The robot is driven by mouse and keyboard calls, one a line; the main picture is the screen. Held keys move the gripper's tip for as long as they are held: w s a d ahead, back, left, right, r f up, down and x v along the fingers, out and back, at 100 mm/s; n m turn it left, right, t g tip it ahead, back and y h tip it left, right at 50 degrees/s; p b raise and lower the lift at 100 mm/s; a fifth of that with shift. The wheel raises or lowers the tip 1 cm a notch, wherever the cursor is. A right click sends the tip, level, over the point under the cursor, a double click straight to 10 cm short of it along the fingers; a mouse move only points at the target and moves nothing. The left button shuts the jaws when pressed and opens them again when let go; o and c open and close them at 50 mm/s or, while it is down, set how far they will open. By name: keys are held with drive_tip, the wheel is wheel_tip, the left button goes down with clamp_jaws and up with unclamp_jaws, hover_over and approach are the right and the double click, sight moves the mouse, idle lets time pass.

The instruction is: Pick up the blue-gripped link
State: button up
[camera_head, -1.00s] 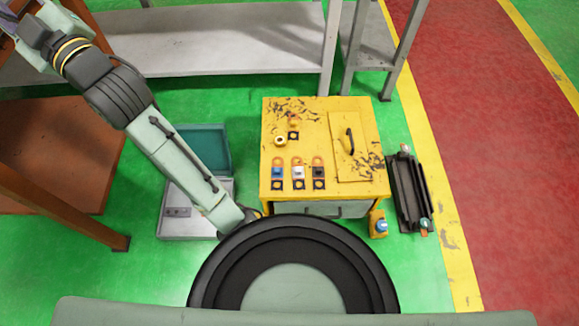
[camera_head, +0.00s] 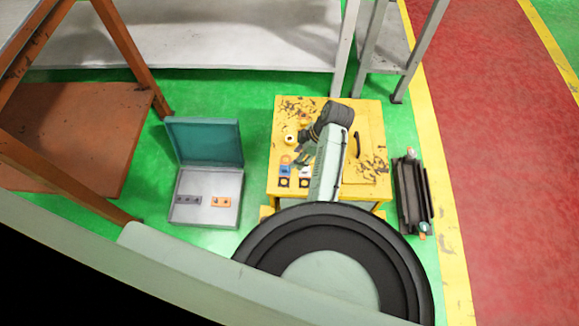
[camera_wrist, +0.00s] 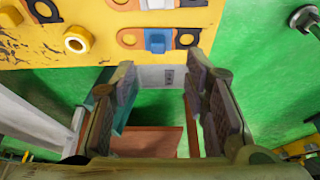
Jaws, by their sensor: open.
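The blue-gripped link (camera_head: 285,169) lies on the yellow table top, left of my arm in the head view. In the wrist view, the link's blue grip (camera_wrist: 158,40) shows near the top, beyond my fingertips and apart from them. Its orange body lies against dark round marks. My gripper (camera_wrist: 160,78) is open, with nothing between its fingers. In the head view, my gripper (camera_head: 301,156) is above the table, close to the right of the blue-gripped link. A white-gripped link (camera_head: 304,170) is beside it, partly hidden by my arm.
The yellow table (camera_head: 278,127) also carries a yellow ring (camera_wrist: 77,41) and a black handle (camera_head: 357,145). An open case (camera_head: 206,184) with a teal lid, holding an orange piece (camera_head: 221,202), stands left on the green floor. A dark rack (camera_head: 413,195) stands right.

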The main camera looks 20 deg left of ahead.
sight(285, 167)
drive_tip(key=x, duration=0.6)
drive_tip(key=p+x, duration=0.1)
drive_tip(key=x, duration=0.2)
drive_tip(key=shift+a, duration=0.35)
drive_tip(key=shift+r, duration=0.1)
drive_tip(key=shift+c, duration=0.2)
clamp_jaws()
